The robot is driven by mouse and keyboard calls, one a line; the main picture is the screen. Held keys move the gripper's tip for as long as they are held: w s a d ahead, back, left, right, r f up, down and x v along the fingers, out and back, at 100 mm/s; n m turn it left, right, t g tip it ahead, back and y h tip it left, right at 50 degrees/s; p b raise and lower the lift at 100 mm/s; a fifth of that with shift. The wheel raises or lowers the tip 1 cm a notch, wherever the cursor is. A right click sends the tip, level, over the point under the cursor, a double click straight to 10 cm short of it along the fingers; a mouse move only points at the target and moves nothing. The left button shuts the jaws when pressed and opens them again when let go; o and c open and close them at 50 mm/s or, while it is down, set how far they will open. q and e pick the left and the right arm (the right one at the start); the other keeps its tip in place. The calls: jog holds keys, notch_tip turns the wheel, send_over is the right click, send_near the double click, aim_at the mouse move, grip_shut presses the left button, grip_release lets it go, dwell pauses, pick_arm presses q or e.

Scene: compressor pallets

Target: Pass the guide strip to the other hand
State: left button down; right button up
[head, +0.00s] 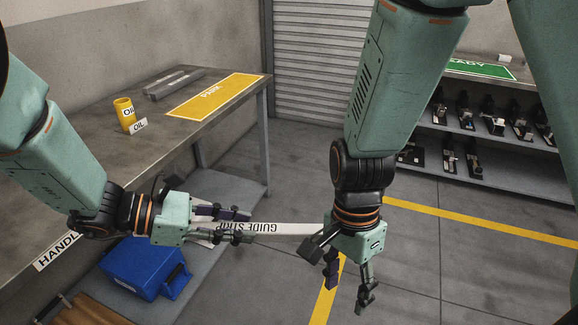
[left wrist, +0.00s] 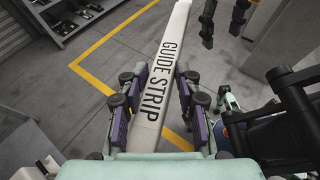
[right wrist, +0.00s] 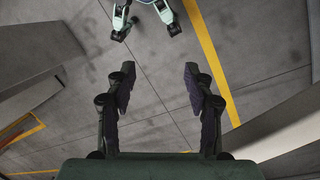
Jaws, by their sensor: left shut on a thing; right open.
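The guide strip (head: 285,229) is a long white bar with black lettering. My left gripper (head: 240,226) is shut on it near one end, and the strip reaches right toward my right gripper. In the left wrist view the strip (left wrist: 165,75) runs up and away between the fingers of my left gripper (left wrist: 157,115). My right gripper (head: 348,278) is open and points down, its body beside the strip's far end, which is partly hidden there. In the right wrist view the fingers of my right gripper (right wrist: 158,85) are apart with nothing between them.
A grey workbench (head: 150,152) at left holds a yellow oil can (head: 125,114) and a yellow park mat (head: 212,94). A blue box (head: 146,267) sits on its lower shelf. A shelf rack (head: 490,158) with several dark parts stands at right. The floor between is open.

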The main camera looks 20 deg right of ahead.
jog(key=w+a+r+m+y, duration=0.1)
jog(key=w+a+r+m, duration=0.25)
jog(key=r, duration=0.45)
jog(key=m+t+y, duration=0.3)
jog(key=m, duration=0.1)
send_near(259, 228)
jog(key=x, duration=0.8)
jog(key=shift+a+f, duration=0.1)
jog(key=shift+f, duration=0.15)
jog(key=shift+s, duration=0.1)
jog(key=shift+c, duration=0.4)
jog(key=shift+r, duration=0.1)
grip_shut()
jog(key=shift+o, duration=0.4)
grip_release()
